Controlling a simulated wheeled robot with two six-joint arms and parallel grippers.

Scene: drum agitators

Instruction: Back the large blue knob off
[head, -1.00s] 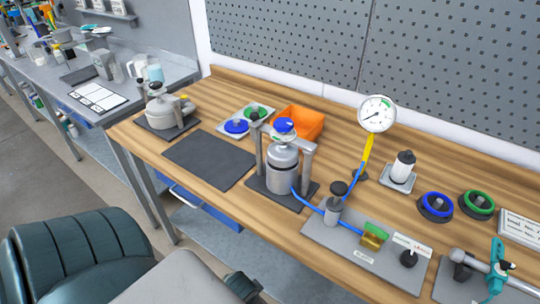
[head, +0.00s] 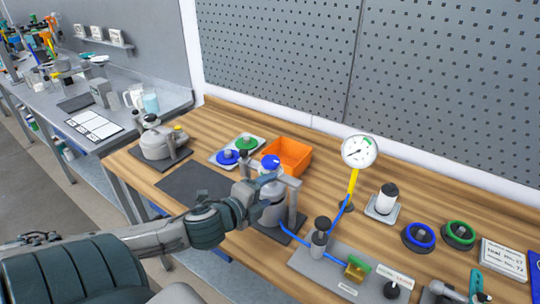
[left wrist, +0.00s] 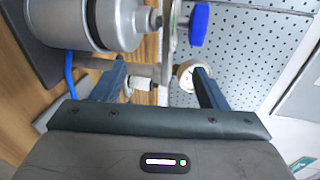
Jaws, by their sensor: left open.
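The large blue knob (head: 269,162) tops the grey clamp frame over a metal vessel (head: 271,212). In the left wrist view the blue knob (left wrist: 199,24) lies at the upper middle, beyond the fingertips, and the silver vessel (left wrist: 112,20) is at upper left. My left gripper (left wrist: 158,65) is open, with nothing between its fingers. In the head view the left arm reaches in from the left, and its gripper (head: 262,187) is beside the clamp, partly hiding the frame and vessel. My right gripper is out of view.
A gauge (head: 359,152) on a yellow stem and a grey plate (head: 330,277) with a blue hose stand to the right. An orange bin (head: 290,157) is behind the clamp. A white tray (head: 222,160) with blue and green knobs is behind left. A dark mat (head: 190,183) is bare.

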